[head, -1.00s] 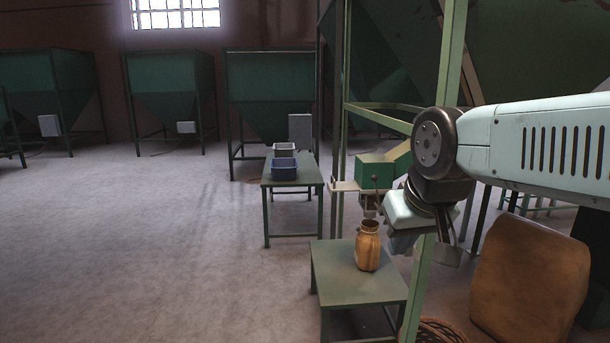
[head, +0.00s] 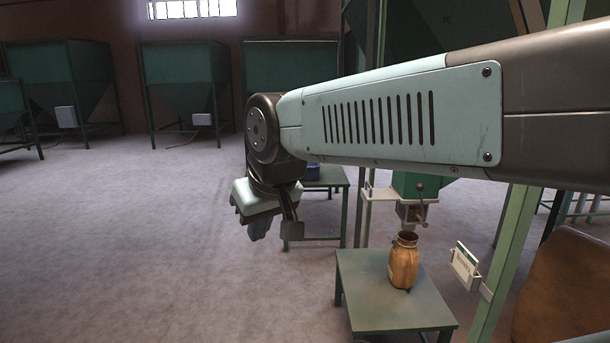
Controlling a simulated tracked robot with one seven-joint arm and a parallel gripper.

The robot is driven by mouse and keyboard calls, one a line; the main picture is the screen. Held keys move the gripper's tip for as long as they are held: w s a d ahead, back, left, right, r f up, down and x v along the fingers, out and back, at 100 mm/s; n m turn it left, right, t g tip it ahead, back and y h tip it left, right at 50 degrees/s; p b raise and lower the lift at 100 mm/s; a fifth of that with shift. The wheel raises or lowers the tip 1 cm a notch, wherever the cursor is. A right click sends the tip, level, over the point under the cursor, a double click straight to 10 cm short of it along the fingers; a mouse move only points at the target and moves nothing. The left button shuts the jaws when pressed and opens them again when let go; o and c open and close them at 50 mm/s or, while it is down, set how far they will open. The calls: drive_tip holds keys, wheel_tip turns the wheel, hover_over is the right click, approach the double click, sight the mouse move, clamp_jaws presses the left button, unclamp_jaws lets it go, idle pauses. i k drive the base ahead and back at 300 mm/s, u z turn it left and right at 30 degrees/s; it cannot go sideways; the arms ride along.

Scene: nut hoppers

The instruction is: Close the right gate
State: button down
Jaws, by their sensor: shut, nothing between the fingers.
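A green hopper outlet (head: 405,184) hangs on the hopper frame, right of centre, partly hidden behind my arm. A lever with a dark knob (head: 420,187) is on its front, and a pale plate (head: 378,194) juts out to its left. I cannot tell how far its gate is open, or whether this is the right gate. A brown jar (head: 403,262) stands upright below the outlet on a green table (head: 365,312). My gripper (head: 257,228) is shut and empty. It is in the air, well left of the outlet and not touching it.
A labelled card (head: 465,266) is fixed to the frame post at the right. Another table with a blue bin (head: 326,173) stands behind my gripper. Green hoppers (head: 182,80) line the back wall. The floor at the left is clear.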

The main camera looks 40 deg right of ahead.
sight(371, 193)
drive_tip(key=z, duration=0.3)
drive_tip(key=i, duration=1.15)
drive_tip(key=z, duration=0.85)
drive_tip(key=k, duration=0.9)
drive_tip(key=z, duration=0.2)
drive_tip(key=i, duration=0.95)
drive_tip(key=u, duration=0.1)
